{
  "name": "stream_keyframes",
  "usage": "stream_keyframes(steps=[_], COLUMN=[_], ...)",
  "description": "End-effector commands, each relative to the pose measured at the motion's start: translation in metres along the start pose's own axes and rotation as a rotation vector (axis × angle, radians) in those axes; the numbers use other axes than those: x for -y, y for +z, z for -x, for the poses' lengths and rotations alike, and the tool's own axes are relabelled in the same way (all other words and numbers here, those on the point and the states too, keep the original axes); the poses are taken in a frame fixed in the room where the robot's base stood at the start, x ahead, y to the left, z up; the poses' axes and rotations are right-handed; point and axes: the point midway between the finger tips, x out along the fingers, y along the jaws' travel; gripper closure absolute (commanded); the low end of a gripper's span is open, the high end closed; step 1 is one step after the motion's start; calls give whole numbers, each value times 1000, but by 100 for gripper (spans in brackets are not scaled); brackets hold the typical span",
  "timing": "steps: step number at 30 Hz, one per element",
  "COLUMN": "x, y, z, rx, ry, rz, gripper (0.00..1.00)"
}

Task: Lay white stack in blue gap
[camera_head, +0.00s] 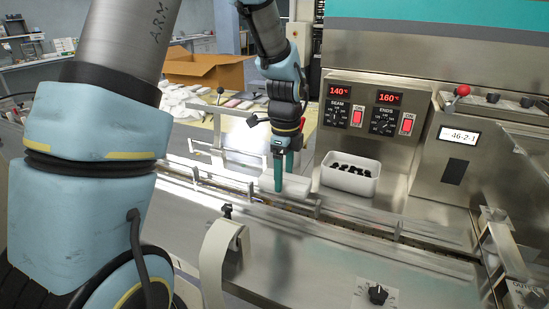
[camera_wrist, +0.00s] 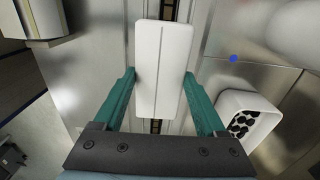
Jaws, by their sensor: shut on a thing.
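My gripper (camera_head: 283,177) is over the metal infeed channel (camera_head: 345,224), its teal fingers pointing down. In the wrist view its fingers (camera_wrist: 160,76) are shut on the long sides of the white stack (camera_wrist: 162,45), a pale slab with a lengthwise centre line. The stack also shows in the head view (camera_head: 300,187), low by the channel. In the wrist view it lies lengthwise along the channel's dark slot (camera_wrist: 156,127), which shows past both its ends. I cannot tell whether it touches the channel floor. No blue gap can be made out in either view.
A white bin with dark pieces (camera_head: 349,176) stands right of my gripper, also in the wrist view (camera_wrist: 247,112). Behind is the control panel (camera_head: 375,108). A small blue dot (camera_wrist: 233,58) is on the metal right of the stack. A cardboard box (camera_head: 207,70) is behind left.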

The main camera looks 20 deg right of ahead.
Motion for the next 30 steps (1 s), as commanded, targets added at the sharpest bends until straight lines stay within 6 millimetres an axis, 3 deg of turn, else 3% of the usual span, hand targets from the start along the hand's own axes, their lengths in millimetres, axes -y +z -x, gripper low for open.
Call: stream_keyframes(steps=[10, 30], x=[0, 0], y=[0, 0], z=[-11, -64], rx=[0, 0], ry=[1, 2], rz=[0, 0], gripper=[79, 79])
